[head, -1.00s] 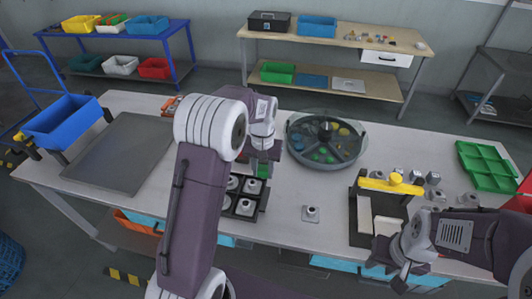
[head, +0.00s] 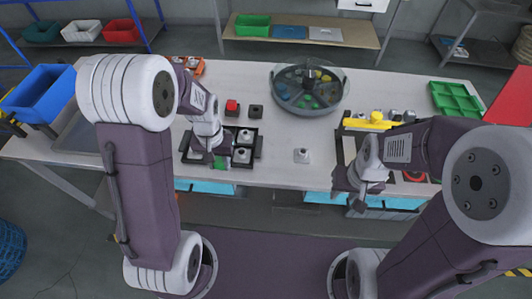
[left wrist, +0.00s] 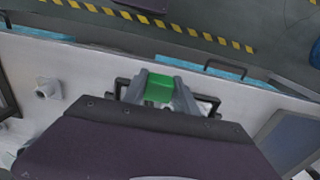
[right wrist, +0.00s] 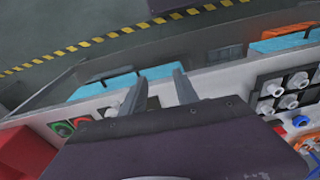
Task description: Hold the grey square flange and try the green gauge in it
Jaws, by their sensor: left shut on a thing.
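The grey square flange (head: 302,155) stands alone on the table, its square base flat and its round neck up. It also shows in the left wrist view (left wrist: 47,89). My left gripper (head: 220,161) is shut on the green gauge (left wrist: 159,88), above the front of the black tray of round parts. The gauge is left of the flange and well apart from it. My right gripper (head: 362,196) is open and empty at the table's front edge, right of the flange. Its fingers also show apart in the right wrist view (right wrist: 160,90).
The black tray (right wrist: 268,104) holds several pale round parts. A red-topped block (head: 232,107) and a dark block (head: 256,111) stand behind it. A round divided dish (head: 308,88) is at the back. A yellow-handled thing (head: 376,119) lies right. The table around the flange is clear.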

